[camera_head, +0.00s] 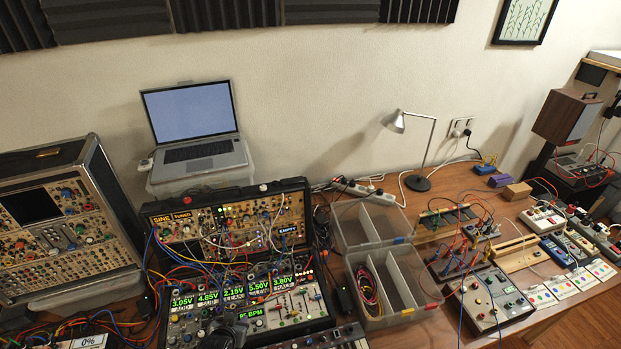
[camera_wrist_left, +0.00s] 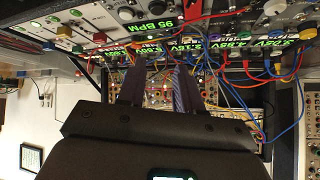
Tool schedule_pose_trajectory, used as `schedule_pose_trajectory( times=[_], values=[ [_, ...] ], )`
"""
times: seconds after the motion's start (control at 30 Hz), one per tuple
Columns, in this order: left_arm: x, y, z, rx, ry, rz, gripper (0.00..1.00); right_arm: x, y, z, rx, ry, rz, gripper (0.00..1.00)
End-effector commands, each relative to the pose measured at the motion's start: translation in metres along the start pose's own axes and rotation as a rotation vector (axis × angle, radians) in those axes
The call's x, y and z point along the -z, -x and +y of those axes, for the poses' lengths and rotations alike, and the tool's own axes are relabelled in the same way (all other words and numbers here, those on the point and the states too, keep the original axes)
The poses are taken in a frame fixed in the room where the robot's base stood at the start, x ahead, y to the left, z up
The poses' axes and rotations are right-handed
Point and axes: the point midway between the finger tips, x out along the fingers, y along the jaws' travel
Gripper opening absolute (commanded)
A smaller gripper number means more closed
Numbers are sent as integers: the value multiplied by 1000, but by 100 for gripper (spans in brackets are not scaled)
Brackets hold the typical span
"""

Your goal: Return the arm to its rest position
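My left gripper (camera_head: 226,332) shows dark at the bottom edge of the head view, in front of the lower panel of the open synth case (camera_head: 330,270). In the left wrist view its two dark fingers (camera_wrist_left: 158,75) stand apart, with panel and cables seen between them and nothing held. Patch cables hang close around the fingers; I cannot tell whether they touch. The wrist view shows the lower panel with its green "95 BPM" display (camera_wrist_left: 152,23) above the fingertips. My right gripper is not in view.
A laptop (camera_head: 196,125) stands behind the case and a larger synth case (camera_head: 62,225) at the left. Clear bins (camera_head: 408,292), a desk lamp (camera_head: 417,183) and several small modules stand at the right. Loose cables cross the case. Free table is scarce.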

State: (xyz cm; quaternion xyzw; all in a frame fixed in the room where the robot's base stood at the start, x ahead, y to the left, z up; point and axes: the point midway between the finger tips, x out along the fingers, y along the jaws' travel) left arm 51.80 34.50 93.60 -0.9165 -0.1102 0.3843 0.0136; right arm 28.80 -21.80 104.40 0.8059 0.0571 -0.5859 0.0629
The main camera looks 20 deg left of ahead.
Motion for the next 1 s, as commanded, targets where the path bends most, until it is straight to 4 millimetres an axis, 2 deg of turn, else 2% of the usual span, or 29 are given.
schedule_pose_trajectory(
  times=[0.17,0.23,0.27,0.4,0.63,0.8,0.87,0.93,0.97,1.0],
  values=[
    [-46,4,-1,0,-22,-63,35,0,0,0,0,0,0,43],
    [-66,17,2,-12,-42,-77,35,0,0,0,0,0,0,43],
    [-72,25,6,-22,-53,-80,35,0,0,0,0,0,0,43],
    [-92,82,31,-99,-111,-138,35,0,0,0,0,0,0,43],
    [-98,177,63,-212,-189,-262,35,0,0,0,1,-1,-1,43],
    [-84,236,73,-260,-242,-330,35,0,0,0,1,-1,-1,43],
    [-81,252,72,-264,-257,-361,35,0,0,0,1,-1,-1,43],
    [-92,261,68,-257,-274,-435,35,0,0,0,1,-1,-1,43],
    [-89,268,66,-253,-272,-456,35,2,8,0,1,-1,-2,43],
    [-77,277,64,-254,-271,-448,35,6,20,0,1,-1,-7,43]
  ],
)
